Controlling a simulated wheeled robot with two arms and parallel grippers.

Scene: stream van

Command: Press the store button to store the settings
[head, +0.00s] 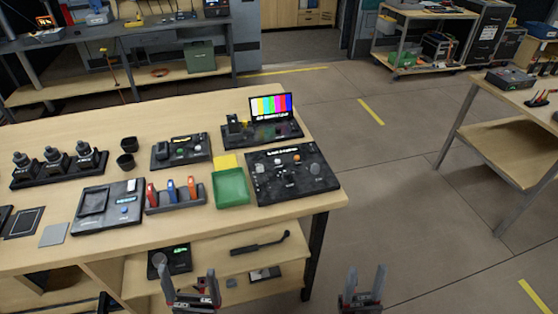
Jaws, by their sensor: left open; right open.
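A black control panel (290,176) with several knobs and small lit marks lies at the right end of the wooden workbench (215,222). A smaller black device (181,150) with a green display is behind it to the left. A grey-black device (108,206) with a blue-lit strip lies further left. Labels are too small to read, so I cannot tell which control is the store button. My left gripper (189,275) is open and empty, in front of the lower shelf. My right gripper (366,273) is open and empty, right of the bench over the floor. Neither touches anything.
A colour-bar monitor (271,108) stands behind the panel. A green tray (231,187) and a holder (175,202) with red, blue and orange items sit left of it. A lower shelf (225,268) holds another device (170,262). Open floor (400,220) lies to the right.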

